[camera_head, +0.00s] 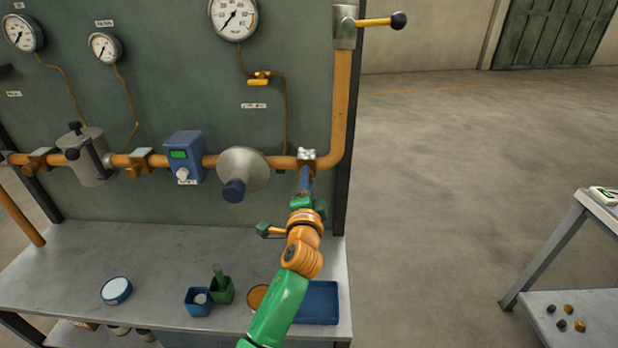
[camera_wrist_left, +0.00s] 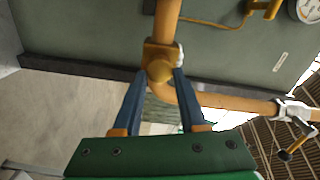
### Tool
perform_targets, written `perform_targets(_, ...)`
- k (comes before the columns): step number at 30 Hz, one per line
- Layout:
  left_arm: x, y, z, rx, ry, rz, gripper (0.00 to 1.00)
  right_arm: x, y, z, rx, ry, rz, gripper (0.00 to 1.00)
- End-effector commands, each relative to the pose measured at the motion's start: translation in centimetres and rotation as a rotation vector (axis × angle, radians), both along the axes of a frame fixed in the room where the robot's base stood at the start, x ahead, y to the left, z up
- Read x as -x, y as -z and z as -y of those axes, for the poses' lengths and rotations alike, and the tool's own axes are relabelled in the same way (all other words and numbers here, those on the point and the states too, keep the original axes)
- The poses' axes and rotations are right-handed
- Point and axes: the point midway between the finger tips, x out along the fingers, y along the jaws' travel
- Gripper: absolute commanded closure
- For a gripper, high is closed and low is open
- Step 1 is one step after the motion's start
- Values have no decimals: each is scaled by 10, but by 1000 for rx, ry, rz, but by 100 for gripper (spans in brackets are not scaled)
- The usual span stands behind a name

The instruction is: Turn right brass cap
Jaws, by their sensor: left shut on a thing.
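The right brass cap (camera_wrist_left: 160,71) is a round brass knob on the square brass fitting (camera_wrist_left: 163,53) of the orange pipe. In the head view the cap is hidden behind my left gripper (camera_head: 306,174), and a pale top part of the fitting (camera_head: 306,154) shows above it. My left gripper's two blue fingers, seen in the left wrist view (camera_wrist_left: 159,80), lie on either side of the cap and are shut on it. My right gripper is not in view.
The orange pipe (camera_head: 280,162) runs along the green panel (camera_head: 160,60), with a grey round housing (camera_head: 242,168) and blue meter (camera_head: 184,157) to the left. Below, the bench (camera_head: 60,270) holds a blue tray (camera_head: 318,302) and small containers. Open floor lies to the right.

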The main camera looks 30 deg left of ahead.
Motion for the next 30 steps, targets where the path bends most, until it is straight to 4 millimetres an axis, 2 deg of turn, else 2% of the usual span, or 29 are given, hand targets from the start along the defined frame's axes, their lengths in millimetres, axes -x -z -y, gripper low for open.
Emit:
perform_targets(1, 0, -7, -2, -24, -3, 0, 100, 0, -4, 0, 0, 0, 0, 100)
perform_targets(23, 0, -8, -2, -90, -4, -33, 100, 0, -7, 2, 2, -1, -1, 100)
perform_targets(24, 0, -8, -2, -89, -4, -33, 50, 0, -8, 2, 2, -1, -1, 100)
perform_targets(27, 0, -6, -2, -87, -3, -36, 28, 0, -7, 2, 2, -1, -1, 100)
perform_targets(30, 0, -5, -1, -85, -3, -39, 28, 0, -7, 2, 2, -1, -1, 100)
